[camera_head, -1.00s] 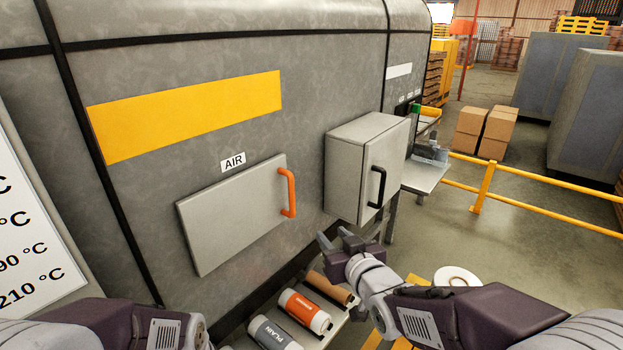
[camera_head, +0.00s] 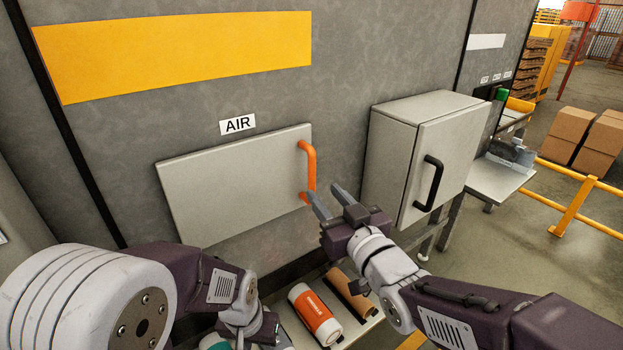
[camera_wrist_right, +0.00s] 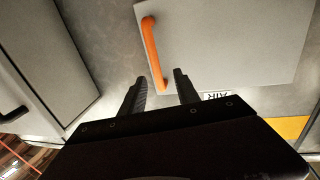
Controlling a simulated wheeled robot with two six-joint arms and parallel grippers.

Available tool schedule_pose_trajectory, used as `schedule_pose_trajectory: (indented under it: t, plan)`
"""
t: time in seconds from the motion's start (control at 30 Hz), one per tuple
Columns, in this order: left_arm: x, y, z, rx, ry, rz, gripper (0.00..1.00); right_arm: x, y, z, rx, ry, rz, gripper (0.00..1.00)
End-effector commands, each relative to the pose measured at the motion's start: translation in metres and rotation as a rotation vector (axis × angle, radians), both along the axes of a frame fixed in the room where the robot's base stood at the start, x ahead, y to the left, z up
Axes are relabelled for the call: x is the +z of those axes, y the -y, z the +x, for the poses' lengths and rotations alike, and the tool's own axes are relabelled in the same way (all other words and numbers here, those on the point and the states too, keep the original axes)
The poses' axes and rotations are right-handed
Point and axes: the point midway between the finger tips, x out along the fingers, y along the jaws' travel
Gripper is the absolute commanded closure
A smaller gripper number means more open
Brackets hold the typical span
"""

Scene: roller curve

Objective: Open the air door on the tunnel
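The air door (camera_head: 225,185) is a flat light-grey panel on the tunnel wall under the "AIR" label (camera_head: 238,124). It looks closed. Its upright orange handle (camera_head: 309,170) is at its right edge. My right gripper (camera_head: 331,199) is open and empty, just right of the handle's lower end in the head view. In the right wrist view, one end of the orange handle (camera_wrist_right: 155,55) shows between the spread fingers (camera_wrist_right: 160,90); I cannot tell whether they touch. My left gripper (camera_head: 250,330) is low at the bottom of the head view, its fingers unclear.
A grey cabinet (camera_head: 400,160) with a black handle (camera_head: 430,184) juts out right of the door, close to my right gripper. Below are an orange-labelled roll (camera_head: 314,315) and a brown roll (camera_head: 350,292) on a shelf. A yellow rail (camera_head: 575,205) stands at right.

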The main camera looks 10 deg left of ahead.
Motion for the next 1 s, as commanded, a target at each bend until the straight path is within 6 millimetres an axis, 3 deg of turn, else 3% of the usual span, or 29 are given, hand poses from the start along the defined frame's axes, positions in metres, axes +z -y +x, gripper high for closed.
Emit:
schedule_pose_trajectory:
  t: [0.13, 0.5, 0.83, 0.87, 1.0]
  plan:
    - [0.005, 0.0, 0.0, 0.0, 0.001, 0.0, 0.64, 0.001, -0.007, 0.012, -0.001, -0.003, -0.001, 0.62]
    - [0.022, 0.0, 0.0, 0.0, 0.001, 0.0, 0.64, 0.002, -0.045, 0.069, -0.002, -0.002, -0.001, 0.62]
    - [0.022, 0.0, 0.0, 0.0, 0.001, 0.0, 0.64, 0.0, -0.05, 0.076, -0.002, -0.001, -0.001, 0.62]
    - [0.022, 0.0, 0.0, 0.0, 0.001, 0.0, 0.64, 0.0, -0.05, 0.076, -0.002, -0.001, -0.001, 0.65]
    - [0.022, 0.0, 0.0, 0.0, 0.001, 0.0, 0.64, 0.0, -0.05, 0.076, -0.002, -0.001, -0.001, 1.0]
